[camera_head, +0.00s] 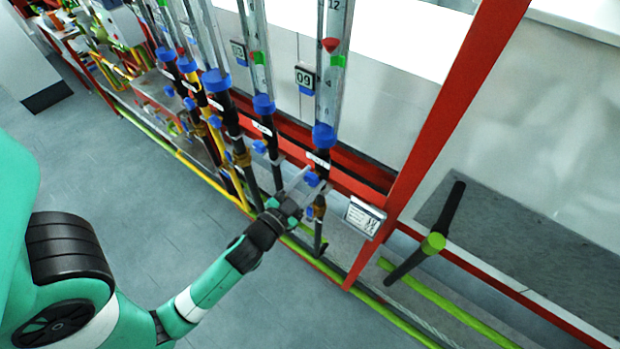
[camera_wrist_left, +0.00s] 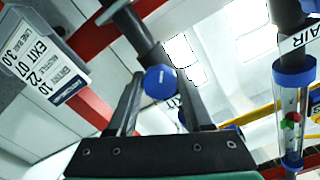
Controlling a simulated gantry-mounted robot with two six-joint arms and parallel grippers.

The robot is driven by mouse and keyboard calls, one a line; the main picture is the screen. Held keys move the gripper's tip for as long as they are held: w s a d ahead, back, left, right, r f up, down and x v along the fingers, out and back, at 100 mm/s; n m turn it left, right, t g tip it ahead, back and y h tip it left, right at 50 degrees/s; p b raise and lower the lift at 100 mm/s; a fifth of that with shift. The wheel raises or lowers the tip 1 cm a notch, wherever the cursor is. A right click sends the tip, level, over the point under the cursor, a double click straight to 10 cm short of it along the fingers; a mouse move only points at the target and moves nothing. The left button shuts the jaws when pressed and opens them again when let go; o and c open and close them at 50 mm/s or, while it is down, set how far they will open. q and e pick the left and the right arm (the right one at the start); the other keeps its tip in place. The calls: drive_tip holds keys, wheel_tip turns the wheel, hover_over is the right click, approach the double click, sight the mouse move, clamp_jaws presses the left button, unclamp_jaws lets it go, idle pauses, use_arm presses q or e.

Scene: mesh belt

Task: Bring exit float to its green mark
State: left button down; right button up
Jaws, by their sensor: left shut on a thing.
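The exit flow tube (camera_head: 334,85) is the rightmost clear tube in the head view. Its red float (camera_head: 331,45) sits just above the green mark (camera_head: 338,61), close against its upper edge. Below the tube is a blue valve knob (camera_head: 312,179), which also shows in the left wrist view (camera_wrist_left: 160,82). My left gripper (camera_head: 304,184) is at this knob, with its fingers on either side of it, shut on it. The wrist view shows the fingers (camera_wrist_left: 158,100) near the knob's rim. My right gripper is not in view.
Several similar tubes with blue knobs stand in a row to the left; the neighbouring tube (camera_head: 257,45) is close by. A red frame post (camera_head: 440,110) and a white tag (camera_head: 364,217) are just right of the knob. A black pipe with a green joint (camera_head: 433,243) is farther right.

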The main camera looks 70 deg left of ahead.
use_arm(q)
drive_tip(key=shift+m, duration=0.6)
drive_tip(key=shift+c, duration=1.5)
unclamp_jaws()
drive_tip(key=b+v, duration=0.5)
drive_tip(key=v, duration=0.6)
drive_tip(key=shift+s, duration=0.35)
drive_tip(key=shift+d, duration=0.1)
